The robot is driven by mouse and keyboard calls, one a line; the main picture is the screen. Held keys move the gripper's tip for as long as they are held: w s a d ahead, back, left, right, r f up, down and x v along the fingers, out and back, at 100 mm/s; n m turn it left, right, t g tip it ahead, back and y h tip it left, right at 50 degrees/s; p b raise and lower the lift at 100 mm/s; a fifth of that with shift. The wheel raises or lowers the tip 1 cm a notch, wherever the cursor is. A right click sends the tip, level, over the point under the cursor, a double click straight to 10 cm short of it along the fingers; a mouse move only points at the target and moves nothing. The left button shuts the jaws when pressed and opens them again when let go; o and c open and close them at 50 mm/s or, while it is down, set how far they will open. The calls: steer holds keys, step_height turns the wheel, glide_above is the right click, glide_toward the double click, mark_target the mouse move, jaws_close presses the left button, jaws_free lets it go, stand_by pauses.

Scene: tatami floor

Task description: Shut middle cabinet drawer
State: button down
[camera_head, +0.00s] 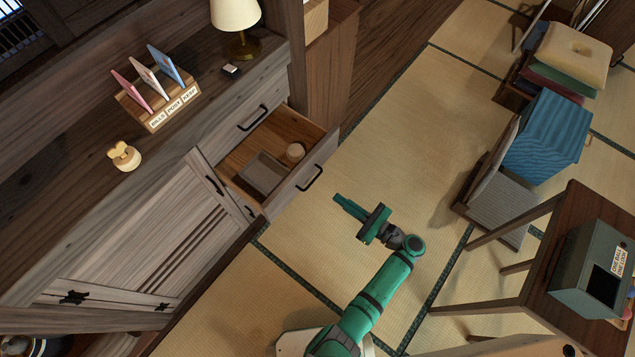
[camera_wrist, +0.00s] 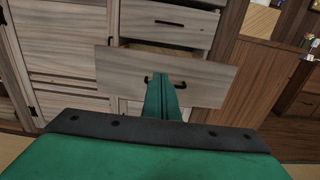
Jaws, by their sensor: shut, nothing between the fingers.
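My green gripper (camera_head: 342,204) is shut and empty. In the head view it is in front of the drawer, to the right of its front, with a gap between them. In the wrist view the fingertips (camera_wrist: 163,82) overlap the handle area; contact cannot be told there.
A closed drawer (camera_head: 252,117) with a dark handle is above the open one. The cabinet top holds a lamp (camera_head: 237,20), a letter rack (camera_head: 158,100) and a small yellow object (camera_head: 123,156). A side table (camera_head: 540,250) and floor cushions (camera_head: 565,60) stand to the right.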

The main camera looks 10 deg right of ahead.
mark_target(301, 172)
steer(key=x, duration=1.4)
steer(key=shift+f, duration=0.1)
